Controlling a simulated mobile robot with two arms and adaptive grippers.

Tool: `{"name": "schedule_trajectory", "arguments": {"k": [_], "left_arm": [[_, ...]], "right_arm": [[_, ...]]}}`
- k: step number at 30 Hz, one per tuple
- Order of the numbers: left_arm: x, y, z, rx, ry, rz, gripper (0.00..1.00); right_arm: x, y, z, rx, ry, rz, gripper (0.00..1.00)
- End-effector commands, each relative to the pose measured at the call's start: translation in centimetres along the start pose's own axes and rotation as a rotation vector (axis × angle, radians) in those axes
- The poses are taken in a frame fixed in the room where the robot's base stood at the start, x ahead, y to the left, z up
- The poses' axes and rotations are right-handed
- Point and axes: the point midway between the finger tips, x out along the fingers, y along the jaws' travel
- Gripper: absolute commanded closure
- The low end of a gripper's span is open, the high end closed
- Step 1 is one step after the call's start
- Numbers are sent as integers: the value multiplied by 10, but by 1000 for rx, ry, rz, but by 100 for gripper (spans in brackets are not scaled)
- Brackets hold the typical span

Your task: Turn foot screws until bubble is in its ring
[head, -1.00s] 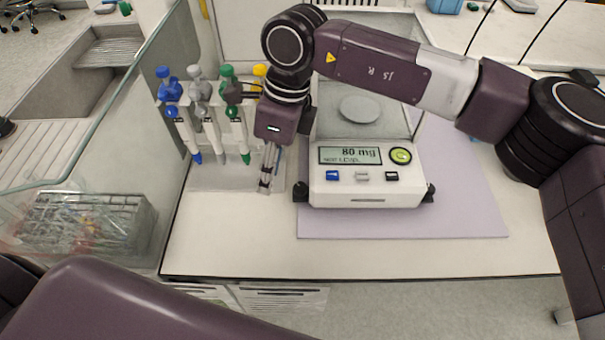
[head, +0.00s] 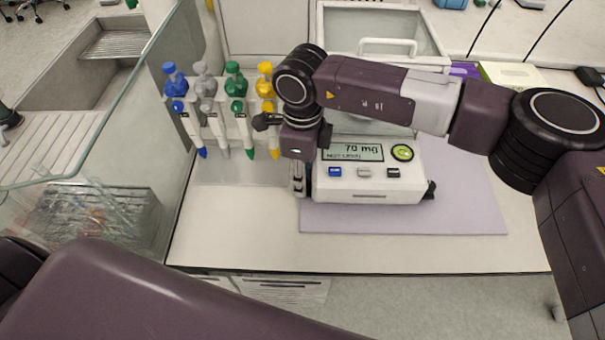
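The white balance (head: 412,185) stands on the mat. Its display (head: 352,152) reads 70 mg, with a smaller line that seems to say not level. A round yellow-green bubble level (head: 402,152) with a dark ring sits right of the display; the bubble is too small to place surely. The right black foot screw (head: 431,189) shows at the front right corner. My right gripper (head: 298,190) points down at the balance's front left corner and hides the left foot screw. Its fingers are close together; whether they grip the screw is unclear. My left gripper is out of view.
Several pipettes with blue, grey, green and yellow tops hang on a stand (head: 222,172) just left of my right gripper. A lilac mat (head: 455,215) lies under the balance. A glass pane (head: 120,95) stands at left. The bench front (head: 235,240) is clear.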

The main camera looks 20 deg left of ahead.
Motion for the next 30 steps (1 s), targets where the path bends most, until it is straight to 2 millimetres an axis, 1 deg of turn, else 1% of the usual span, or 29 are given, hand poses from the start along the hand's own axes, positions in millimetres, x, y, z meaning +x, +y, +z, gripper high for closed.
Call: {"name": "schedule_trajectory", "arguments": {"k": [2,3,9,11,14,19,24,30], "left_arm": [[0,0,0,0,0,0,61],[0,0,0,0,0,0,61],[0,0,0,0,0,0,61],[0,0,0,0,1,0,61],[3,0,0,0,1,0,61],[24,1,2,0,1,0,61],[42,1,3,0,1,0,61],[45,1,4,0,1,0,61]], "right_arm": [[0,0,0,0,0,0,71],[0,0,0,0,0,0,73],[0,0,0,0,-1,0,95],[0,0,0,0,-1,0,100],[1,0,0,-6,-1,-1,100],[6,-1,0,-91,-2,-2,100],[4,-1,0,-205,-2,-3,100],[-1,0,0,-260,-1,-2,100]]}}
